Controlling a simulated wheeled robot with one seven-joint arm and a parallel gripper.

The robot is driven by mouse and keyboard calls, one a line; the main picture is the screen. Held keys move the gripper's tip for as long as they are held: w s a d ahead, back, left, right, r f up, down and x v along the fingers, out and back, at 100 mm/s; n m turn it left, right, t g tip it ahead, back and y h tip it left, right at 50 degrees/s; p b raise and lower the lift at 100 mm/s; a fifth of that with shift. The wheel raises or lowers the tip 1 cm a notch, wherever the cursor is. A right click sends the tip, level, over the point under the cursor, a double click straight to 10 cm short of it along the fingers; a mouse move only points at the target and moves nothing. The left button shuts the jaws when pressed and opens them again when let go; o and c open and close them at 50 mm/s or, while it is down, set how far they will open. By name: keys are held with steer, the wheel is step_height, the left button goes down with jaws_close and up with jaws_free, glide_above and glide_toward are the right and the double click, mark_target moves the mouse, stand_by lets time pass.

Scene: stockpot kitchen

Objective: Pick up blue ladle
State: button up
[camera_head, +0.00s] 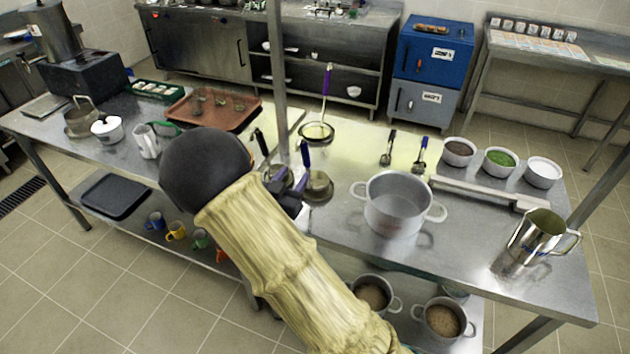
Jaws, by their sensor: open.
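A ladle with a dark blue handle (305,154) and a round metal bowl (319,188) is at the middle of the steel table, just right of my arm. Another utensil with a blue handle (421,148) lies farther right beside a black-handled one. My gripper (294,193) is beside the left of the ladle's bowl, mostly hidden behind my arm. It is open; I cannot tell whether it touches the ladle.
A black-handled ladle (260,144) is just left of the blue one. A large pot (394,203) is to the right. A thin metal post (278,80) rises close behind my gripper.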

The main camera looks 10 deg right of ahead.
mark_target(303, 161)
steer(key=p+x, duration=0.1)
steer(key=x, duration=0.4)
steer(key=shift+w+d, duration=0.15)
steer(key=shift+w, duration=0.05)
steer(key=shift+f+p+x, duration=0.2)
steer(key=shift+p+x, duration=0.75)
steer(key=shift+x, duration=1.6)
steer(key=shift+s+d, duration=0.15)
steer(key=shift+d, duration=0.05)
jaws_close()
